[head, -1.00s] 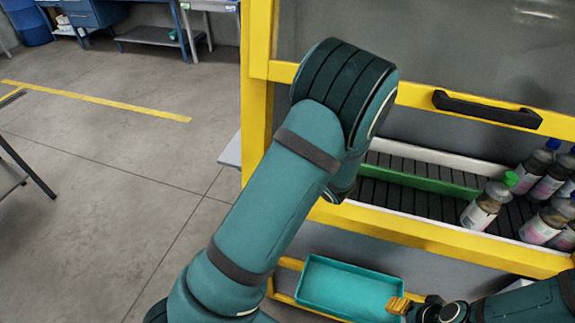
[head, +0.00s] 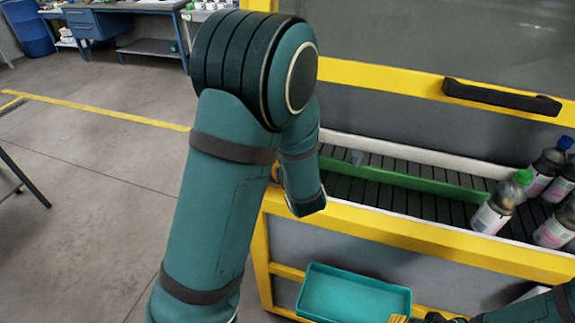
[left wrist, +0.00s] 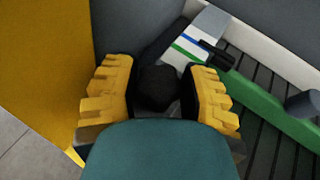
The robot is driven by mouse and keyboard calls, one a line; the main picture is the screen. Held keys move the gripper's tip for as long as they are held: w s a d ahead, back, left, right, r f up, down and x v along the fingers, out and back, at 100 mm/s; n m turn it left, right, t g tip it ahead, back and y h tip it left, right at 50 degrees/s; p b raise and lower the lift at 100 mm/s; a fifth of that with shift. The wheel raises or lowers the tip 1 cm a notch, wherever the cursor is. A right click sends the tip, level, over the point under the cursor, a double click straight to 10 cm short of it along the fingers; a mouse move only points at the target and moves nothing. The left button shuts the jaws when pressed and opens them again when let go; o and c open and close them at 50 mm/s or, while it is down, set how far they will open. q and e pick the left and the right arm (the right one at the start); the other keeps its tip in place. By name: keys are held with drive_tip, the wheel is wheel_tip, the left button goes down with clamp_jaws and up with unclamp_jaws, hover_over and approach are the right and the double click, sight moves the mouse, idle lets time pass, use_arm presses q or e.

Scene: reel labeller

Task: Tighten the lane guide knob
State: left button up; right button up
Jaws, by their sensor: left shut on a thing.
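The black lane guide knob (left wrist: 158,88) sits between the two yellow fingers of my left gripper (left wrist: 160,92) in the left wrist view. The gripper is shut on it. In the head view my left arm hides the knob and nearly all of that gripper. The green lane guide (head: 400,178) runs along the dark slatted conveyor; it also shows at the right of the left wrist view (left wrist: 262,108). Only the yellow tips of my right gripper (head: 398,319) show at the bottom edge of the head view; their opening cannot be made out.
Several bottles, one with a green cap (head: 497,205), stand at the conveyor's right. A yellow frame (head: 400,235) borders the conveyor, with a black handle (head: 500,98) above. A teal tray (head: 352,295) is below. A striped white-and-grey part (left wrist: 192,45) lies just beyond the knob.

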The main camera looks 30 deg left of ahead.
use_arm(q)
drive_tip(key=shift+r, duration=0.1)
drive_tip(key=o, duration=1.2)
drive_tip(key=shift+w, duration=0.1)
drive_tip(key=shift+s+d+r, duration=0.15)
drive_tip(key=shift+s+d, duration=0.55)
drive_tip(key=shift+s, duration=0.05)
drive_tip(key=shift+v, duration=3.1)
drive_tip(key=shift+w+a+r, duration=0.1)
drive_tip(key=shift+r, duration=0.05)
